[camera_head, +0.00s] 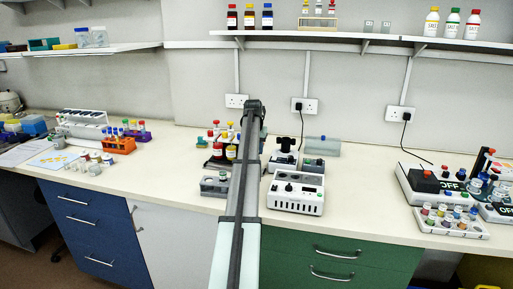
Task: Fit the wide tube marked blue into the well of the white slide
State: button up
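My arm rises from the bottom middle, and its dark upper end shows against the wall. My gripper is not visible; the arm hides what lies behind it. I cannot single out the wide tube marked blue. Small blue-topped tubes show in the orange rack (118,146) at left and among the colour-capped tubes in the pale rack (455,230) at right. I cannot identify the white slide or its well at this size. A white device (296,204) with dark knobs stands just right of my arm.
A grey block (213,188) and several red-capped bottles (215,146) stand close left of my arm. White devices with dark parts (424,181) crowd the right end. Shelves (375,42) hang above. Bare counter (365,175) lies between the middle and right groups.

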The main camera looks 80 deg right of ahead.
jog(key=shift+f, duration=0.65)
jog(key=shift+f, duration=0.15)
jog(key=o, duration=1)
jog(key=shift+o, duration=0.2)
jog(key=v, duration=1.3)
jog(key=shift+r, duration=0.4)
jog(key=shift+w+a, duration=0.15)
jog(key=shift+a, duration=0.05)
